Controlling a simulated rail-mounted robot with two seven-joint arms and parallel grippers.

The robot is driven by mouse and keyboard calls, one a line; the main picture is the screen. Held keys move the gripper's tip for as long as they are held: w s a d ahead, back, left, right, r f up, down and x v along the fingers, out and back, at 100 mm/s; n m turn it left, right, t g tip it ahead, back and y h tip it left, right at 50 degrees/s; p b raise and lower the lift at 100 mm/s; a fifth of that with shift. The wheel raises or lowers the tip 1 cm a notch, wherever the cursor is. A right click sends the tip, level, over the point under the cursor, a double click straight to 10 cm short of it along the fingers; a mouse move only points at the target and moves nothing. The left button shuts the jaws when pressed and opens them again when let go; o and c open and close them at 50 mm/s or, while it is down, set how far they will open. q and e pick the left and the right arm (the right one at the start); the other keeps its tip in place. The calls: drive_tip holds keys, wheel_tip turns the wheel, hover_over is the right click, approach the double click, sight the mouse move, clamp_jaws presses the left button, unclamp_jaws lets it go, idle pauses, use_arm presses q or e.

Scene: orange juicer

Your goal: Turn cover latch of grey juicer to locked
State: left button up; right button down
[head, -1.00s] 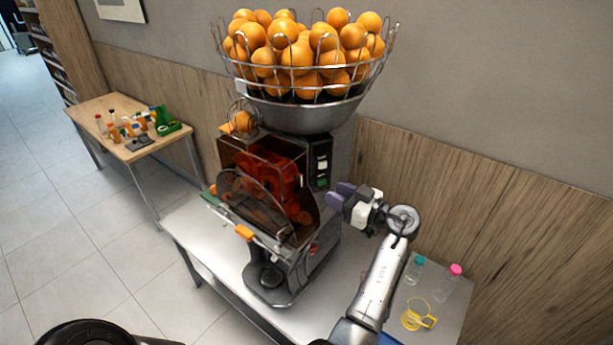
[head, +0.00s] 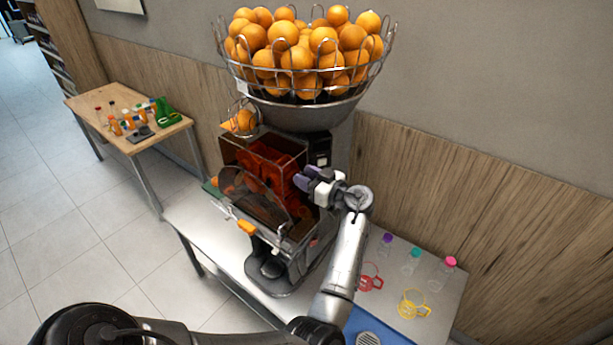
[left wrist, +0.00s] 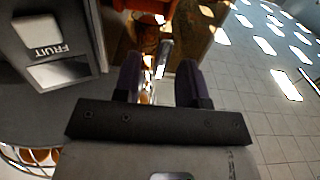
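The grey juicer (head: 336,152) stands on a metal table, with dark casing and a transparent front cover (head: 256,198) over red-orange parts. An orange tab (head: 246,227) sits at the cover's lower front edge; I cannot tell whether it is the cover latch or how the latch is set. My left gripper (head: 305,176), with purple fingers, is at the right side of the cover. In the left wrist view its fingers (left wrist: 160,68) are apart, with a shiny metal bar (left wrist: 163,58) seen in the gap; contact is unclear. My right gripper is out of view.
A wire basket of oranges (head: 300,60) tops the juicer. Bottles (head: 411,262), a red cup (head: 370,283) and a yellow cup (head: 412,305) stand on the table at right. A wooden table (head: 110,128) with small items is at back left.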

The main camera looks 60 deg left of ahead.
use_arm(q)
clamp_jaws()
